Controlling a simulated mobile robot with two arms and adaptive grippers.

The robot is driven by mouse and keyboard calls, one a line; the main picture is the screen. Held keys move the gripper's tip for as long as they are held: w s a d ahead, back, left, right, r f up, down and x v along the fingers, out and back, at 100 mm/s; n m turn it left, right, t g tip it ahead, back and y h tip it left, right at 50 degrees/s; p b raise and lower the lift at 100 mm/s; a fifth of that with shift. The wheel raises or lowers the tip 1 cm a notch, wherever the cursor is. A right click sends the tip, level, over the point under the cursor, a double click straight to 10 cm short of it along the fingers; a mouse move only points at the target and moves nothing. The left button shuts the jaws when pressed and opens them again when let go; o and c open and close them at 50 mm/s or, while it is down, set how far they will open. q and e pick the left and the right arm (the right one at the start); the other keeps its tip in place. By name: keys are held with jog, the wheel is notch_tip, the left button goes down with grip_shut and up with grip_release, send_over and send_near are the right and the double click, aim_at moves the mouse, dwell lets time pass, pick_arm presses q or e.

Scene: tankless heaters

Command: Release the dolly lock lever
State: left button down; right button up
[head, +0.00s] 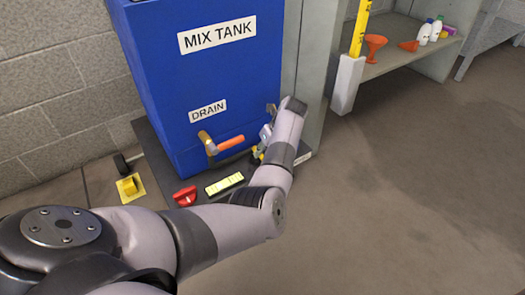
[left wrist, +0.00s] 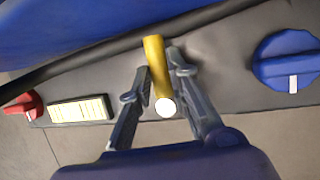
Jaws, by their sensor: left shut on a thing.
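A yellow bar lever with a pale round end (left wrist: 156,72) sticks out from the dark front of the dolly base (left wrist: 220,55), and I take it for the dolly lock lever. In the left wrist view the fingers of my left gripper (left wrist: 166,100) are on both sides of the lever, shut on it. In the head view my left gripper (head: 263,143) is low at the right front of the blue mix tank (head: 225,80). Only a small yellow bit of the lever (head: 257,153) shows there. My right gripper is not in view.
On the dolly base are a red knob (head: 185,196), a yellow label (head: 224,184) and a blue knob (left wrist: 287,60). An orange-handled drain valve (head: 222,144) juts from the tank. A shelf (head: 400,60) holds funnels and bottles. The floor at right is clear.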

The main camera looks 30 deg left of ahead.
pick_arm(q)
jog(key=shift+s+f+n+g+b, duration=0.2)
jog(key=shift+n+g+b, duration=0.3)
jog(key=shift+n+b, duration=0.6)
jog(key=shift+s+a+r+n+g+b, duration=0.15)
jog(key=shift+n+g+b, duration=0.15)
jog(key=shift+n, duration=0.25)
jog(key=shift+s+d+f+n+g+b, duration=0.15)
jog(key=shift+n+g+b, duration=0.1)
jog(key=shift+n, duration=0.3)
jog(key=shift+a+r+h, duration=0.15)
jog(key=shift+r+h, duration=0.05)
jog(key=shift+h, duration=0.1)
jog(key=c, duration=1.5)
grip_release()
jog(key=v, duration=1.2)
jog(key=shift+s, duration=0.1)
